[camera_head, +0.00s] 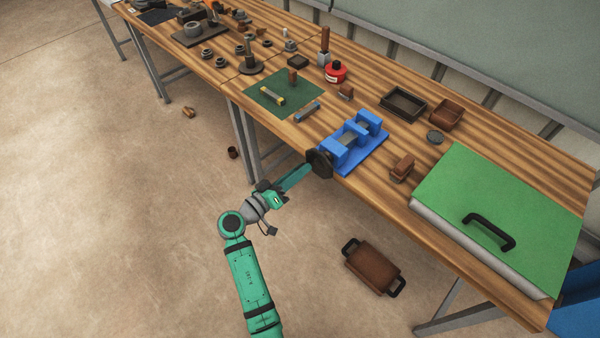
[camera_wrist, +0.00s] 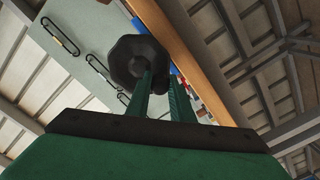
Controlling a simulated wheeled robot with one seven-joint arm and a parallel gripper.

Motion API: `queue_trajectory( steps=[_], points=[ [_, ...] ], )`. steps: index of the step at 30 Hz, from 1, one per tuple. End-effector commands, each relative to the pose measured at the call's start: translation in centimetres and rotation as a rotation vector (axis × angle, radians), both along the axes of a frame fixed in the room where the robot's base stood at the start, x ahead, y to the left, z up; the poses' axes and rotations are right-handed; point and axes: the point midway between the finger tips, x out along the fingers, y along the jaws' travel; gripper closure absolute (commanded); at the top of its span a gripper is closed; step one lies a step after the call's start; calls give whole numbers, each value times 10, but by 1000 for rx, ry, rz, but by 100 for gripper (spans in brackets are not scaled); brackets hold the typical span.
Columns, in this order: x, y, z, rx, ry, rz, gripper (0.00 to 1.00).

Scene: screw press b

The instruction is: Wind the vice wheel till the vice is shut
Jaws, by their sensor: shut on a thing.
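The blue vice (camera_head: 352,154) sits at the front edge of the wooden bench in the head view. Its two blue jaw blocks stand apart, with a grey part between them. The dark vice wheel (camera_head: 320,163) faces out past the bench edge. It shows as a dark many-sided disc (camera_wrist: 135,58) in the wrist view. My gripper (camera_head: 308,169) reaches the wheel from the left, its green fingers shut on it. In the wrist view my gripper (camera_wrist: 163,82) meets the wheel's lower right part; the exact contact is partly hidden.
A green mat (camera_head: 270,105) with small blocks lies left of the vice. A brown block (camera_head: 402,168) and a large green-topped case (camera_head: 500,190) stand to the right. A brown handled tray (camera_head: 372,267) is on the floor below.

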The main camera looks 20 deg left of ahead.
Motion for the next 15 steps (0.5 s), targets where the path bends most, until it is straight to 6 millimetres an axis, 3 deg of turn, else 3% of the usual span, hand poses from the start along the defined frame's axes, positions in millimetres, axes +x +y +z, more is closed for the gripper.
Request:
queue_trajectory(
  steps=[15],
  points=[
    [0,2,2,70,-25,1,100]
  ],
)
